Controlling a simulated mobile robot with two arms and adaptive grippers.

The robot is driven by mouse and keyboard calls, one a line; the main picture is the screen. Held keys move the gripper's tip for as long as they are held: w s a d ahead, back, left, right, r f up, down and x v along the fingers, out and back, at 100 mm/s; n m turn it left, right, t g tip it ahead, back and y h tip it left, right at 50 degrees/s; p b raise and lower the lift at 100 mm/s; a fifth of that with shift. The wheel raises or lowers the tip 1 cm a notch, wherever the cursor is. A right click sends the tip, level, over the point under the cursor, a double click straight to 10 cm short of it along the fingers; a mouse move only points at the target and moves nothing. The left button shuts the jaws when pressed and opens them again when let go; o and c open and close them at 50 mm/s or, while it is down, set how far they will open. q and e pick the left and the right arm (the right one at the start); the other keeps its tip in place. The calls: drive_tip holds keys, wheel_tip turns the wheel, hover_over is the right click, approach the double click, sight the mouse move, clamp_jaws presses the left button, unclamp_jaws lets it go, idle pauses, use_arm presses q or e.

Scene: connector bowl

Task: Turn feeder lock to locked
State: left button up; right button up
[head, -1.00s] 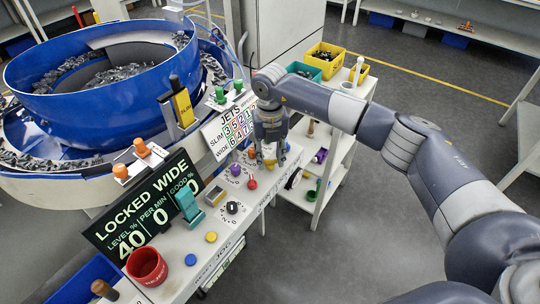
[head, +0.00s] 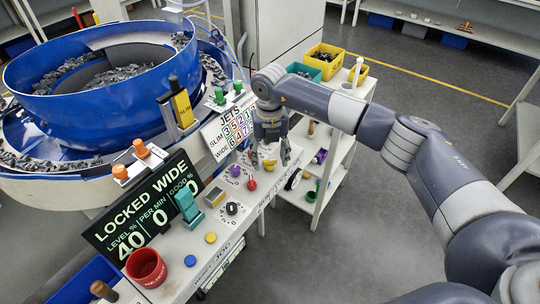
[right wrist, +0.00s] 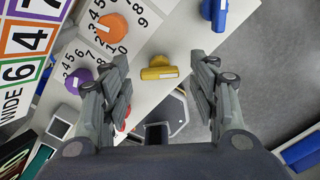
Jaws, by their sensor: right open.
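The display board (head: 140,215) reads LOCKED WIDE, with level 40. A yellow turn knob (head: 269,164) sits on the white control bench; which knob is the feeder lock I cannot read. My right gripper (head: 271,160) hangs over the yellow knob, fingers pointing down. In the right wrist view the yellow knob (right wrist: 160,73) lies between the spread fingers (right wrist: 159,75), with a gap on each side. Its white mark runs across the picture. The gripper is open and holds nothing. My left gripper is out of view.
An orange knob (right wrist: 111,27), a purple knob (right wrist: 80,80) and a blue knob (right wrist: 214,12) stand close around. A red knob (head: 252,184) and a black knob (head: 232,208) are nearer. The jets board (head: 228,125) stands close left. A shelf cart (head: 325,145) stands right.

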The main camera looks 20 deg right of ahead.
sight(270, 161)
wheel_tip(270, 161, up, 12)
idle(0.4)
drive_tip(key=shift+s+f, duration=0.1)
drive_tip(key=shift+f, duration=0.05)
